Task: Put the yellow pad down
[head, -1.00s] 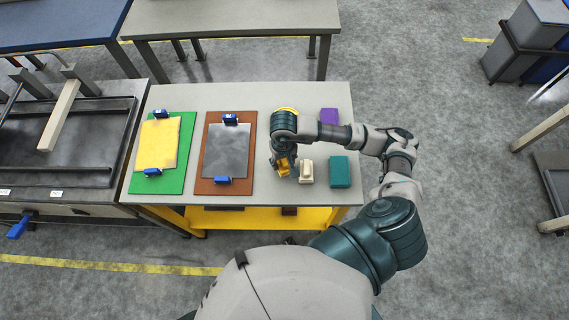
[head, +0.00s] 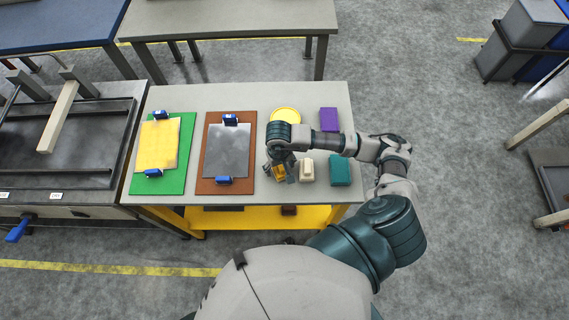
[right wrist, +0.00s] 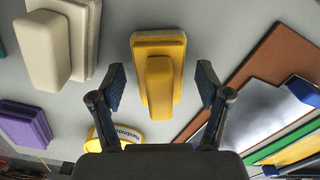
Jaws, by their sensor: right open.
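The yellow pad (right wrist: 159,75) has a raised handle and lies on the grey table, centred between my right gripper's fingers in the right wrist view. In the head view the yellow pad (head: 279,173) shows only in part under my right gripper (head: 282,170). In the right wrist view my right gripper (right wrist: 162,90) is open, with a clear gap on each side of the pad's handle. Nothing is held. My left gripper is not in view.
A cream pad (head: 307,168), a teal pad (head: 340,171) and a purple pad (head: 329,119) stand close by on the table (head: 214,98). A round yellow container (head: 286,115) is behind. Brown (head: 249,186) and green (head: 190,152) clipboards lie left.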

